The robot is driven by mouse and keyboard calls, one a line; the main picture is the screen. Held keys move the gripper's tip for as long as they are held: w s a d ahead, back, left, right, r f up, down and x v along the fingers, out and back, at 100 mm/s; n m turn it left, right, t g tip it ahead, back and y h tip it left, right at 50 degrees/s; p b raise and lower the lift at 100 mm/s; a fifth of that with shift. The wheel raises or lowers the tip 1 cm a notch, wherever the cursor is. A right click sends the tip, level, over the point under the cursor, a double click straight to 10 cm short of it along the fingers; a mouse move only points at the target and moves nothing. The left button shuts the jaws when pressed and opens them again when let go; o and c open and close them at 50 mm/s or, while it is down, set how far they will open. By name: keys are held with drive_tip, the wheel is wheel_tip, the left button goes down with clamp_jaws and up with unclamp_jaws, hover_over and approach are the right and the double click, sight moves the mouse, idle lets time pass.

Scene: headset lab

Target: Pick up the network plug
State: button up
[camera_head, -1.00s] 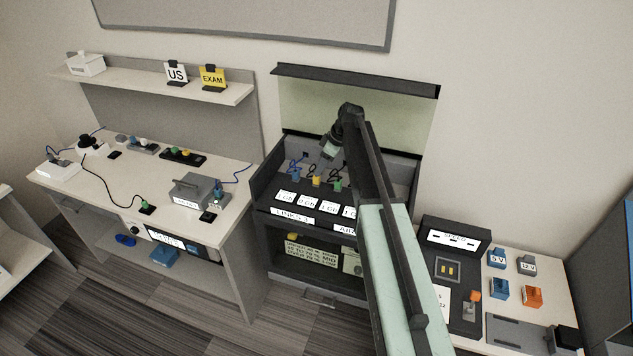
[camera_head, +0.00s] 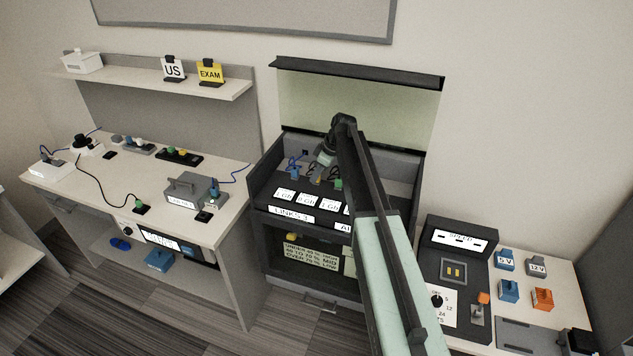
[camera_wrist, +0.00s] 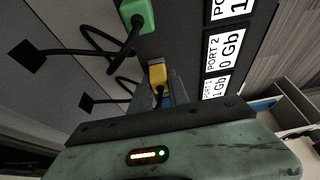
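The frames do not show which is the network plug. My gripper (camera_head: 326,158) is above and behind the row, close to the yellow plug. In the wrist view the green plug (camera_wrist: 137,16) is at the top and the yellow plug (camera_wrist: 157,76) is just beyond my gripper's dark front edge.
White port labels (camera_head: 305,200) lie in front of the plugs. The bay's raised lid (camera_head: 360,75) overhangs behind. A desk (camera_head: 150,185) with a grey device (camera_head: 190,188) is at left. A side table at right holds a black control box (camera_head: 460,235) and several small blocks.

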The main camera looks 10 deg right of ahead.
clamp_jaws()
drive_tip(key=shift+r+p, duration=0.5)
drive_tip(key=shift+r, duration=0.05)
wheel_tip(320, 180, up, 3)
drive_tip(key=p, duration=0.3)
drive_tip(key=shift+r, duration=0.1)
drive_tip(key=s, duration=1)
drive_tip(key=s+p, duration=0.1)
drive_tip(key=s, duration=0.5)
drive_tip(key=shift+a+r, duration=0.1)
drive_tip(key=shift+r, duration=0.3)
drive_tip(key=shift+r+p, duration=0.75)
